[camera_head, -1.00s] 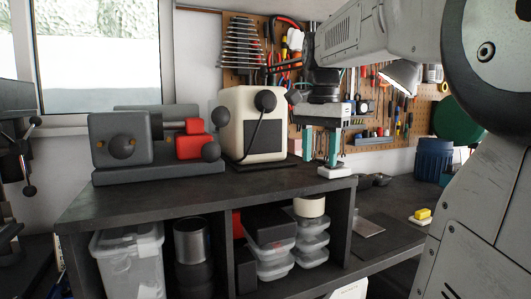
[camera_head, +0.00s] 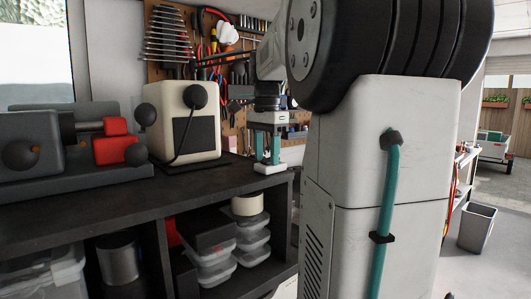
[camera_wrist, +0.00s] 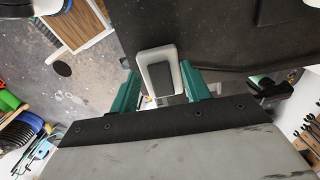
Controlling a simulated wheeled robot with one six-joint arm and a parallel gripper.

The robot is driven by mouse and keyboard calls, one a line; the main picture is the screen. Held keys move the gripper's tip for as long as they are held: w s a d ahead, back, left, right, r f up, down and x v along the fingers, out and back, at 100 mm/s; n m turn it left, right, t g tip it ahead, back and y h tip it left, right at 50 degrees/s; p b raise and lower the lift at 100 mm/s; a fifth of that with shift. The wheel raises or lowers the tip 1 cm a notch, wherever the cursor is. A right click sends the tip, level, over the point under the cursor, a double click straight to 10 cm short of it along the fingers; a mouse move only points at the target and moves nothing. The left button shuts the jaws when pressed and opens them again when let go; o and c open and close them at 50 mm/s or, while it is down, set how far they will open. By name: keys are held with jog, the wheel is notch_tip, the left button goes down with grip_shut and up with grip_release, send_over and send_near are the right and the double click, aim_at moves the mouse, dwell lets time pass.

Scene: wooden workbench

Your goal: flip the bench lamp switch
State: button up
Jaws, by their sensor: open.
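The switch (camera_head: 270,168) is a small white block at the right end of the dark shelf top in the head view. In the wrist view the switch (camera_wrist: 148,55) has a white frame around a dark grey rocker (camera_wrist: 161,76). My gripper (camera_head: 267,155) points down right over it, with teal fingers apart and empty. In the wrist view the fingers of my gripper (camera_wrist: 161,88) flank the near part of the switch; I cannot tell whether they touch it. The lamp is not visible now. My own arm and body hide the area to the right.
A cream machine (camera_head: 180,125) with a black knob stands left of my gripper. A grey and red vise-like device (camera_head: 60,150) is farther left. A tool pegboard (camera_head: 205,55) is behind. Clear boxes (camera_head: 215,262) sit under the shelf top (camera_head: 110,205). A bin (camera_head: 477,228) stands on the floor at right.

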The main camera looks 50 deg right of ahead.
jog(key=c, duration=1)
jog(key=y, duration=0.1)
jog(key=d+y, duration=0.1)
jog(key=shift+s+t+y, duration=0.1)
jog(key=shift+t+y, duration=0.2)
jog(key=shift+y, duration=0.1)
jog(key=shift+r+y, duration=0.15)
jog(key=shift+y, duration=0.25)
jog(key=o, duration=1)
jog(key=shift+r, duration=0.1)
